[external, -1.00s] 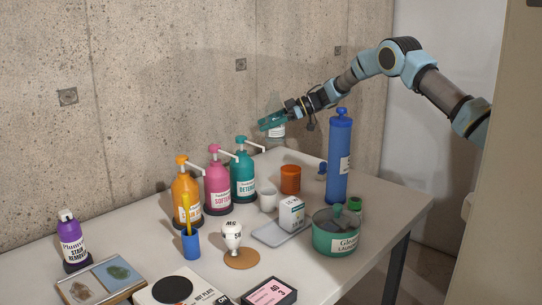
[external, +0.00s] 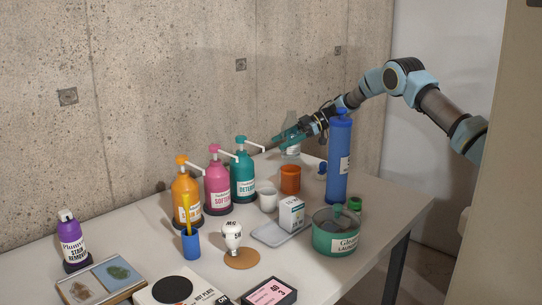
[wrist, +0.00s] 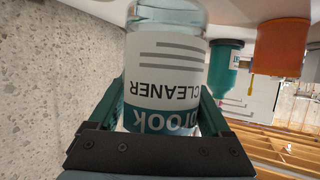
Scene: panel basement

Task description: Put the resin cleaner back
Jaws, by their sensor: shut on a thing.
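The resin cleaner is a clear bottle (external: 290,152) with a white and teal label. It is at the back of the table, beyond the teal pump bottle. My gripper (external: 288,136) is shut around it from the right. In the wrist view the cleaner bottle (wrist: 165,60) fills the middle, its "CLEANER" lettering upside down, between the two teal fingers of my gripper (wrist: 160,88). The bottle looks upright in the external view. I cannot tell whether its base touches the table.
A teal pump bottle (external: 243,178), an orange jar (external: 290,180) and a tall blue cylinder (external: 339,165) stand near. A white cup (external: 268,200), a small box (external: 291,212) and a green tin (external: 335,240) are in front. The concrete wall (external: 150,90) rises behind.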

